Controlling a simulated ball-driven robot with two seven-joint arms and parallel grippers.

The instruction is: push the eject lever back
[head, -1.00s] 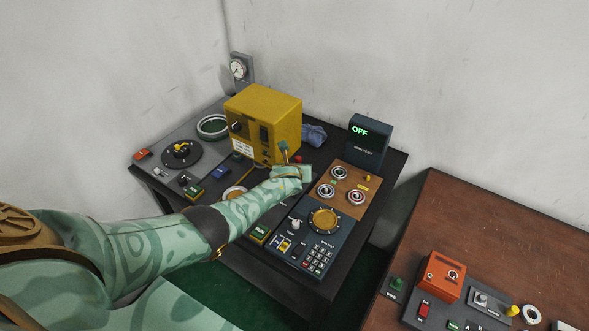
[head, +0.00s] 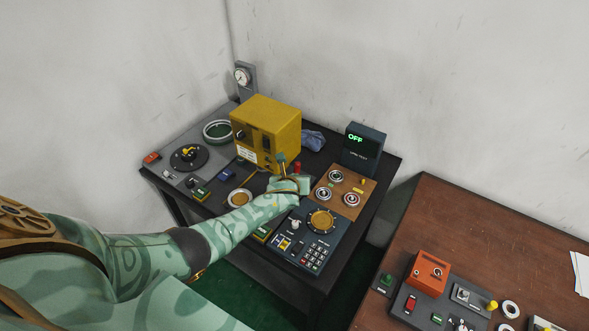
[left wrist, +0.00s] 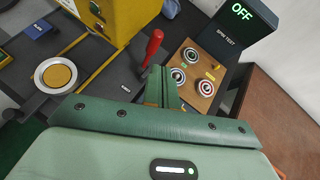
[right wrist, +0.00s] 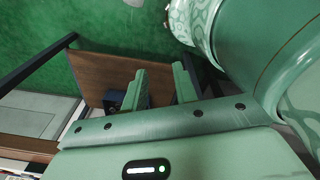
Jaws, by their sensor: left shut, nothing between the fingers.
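The eject lever (left wrist: 153,45) has a red handle and stands up from the dark bench top, tilted a little, in the left wrist view. It also shows as a small red shape (head: 297,168) beside my left gripper in the head view. My left gripper (left wrist: 162,82) is shut and empty, its fingertips close to the lever's lower part. Whether they touch it I cannot tell. In the head view the left gripper (head: 282,159) is in front of the yellow box. My right gripper (right wrist: 160,85) is open and empty, away from the bench.
The yellow box (head: 265,133) stands behind the lever. A wooden panel with round dials (head: 345,188), a keypad panel (head: 313,245) and the OFF display (head: 364,150) are on the right. A brown table (head: 480,230) stands further right.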

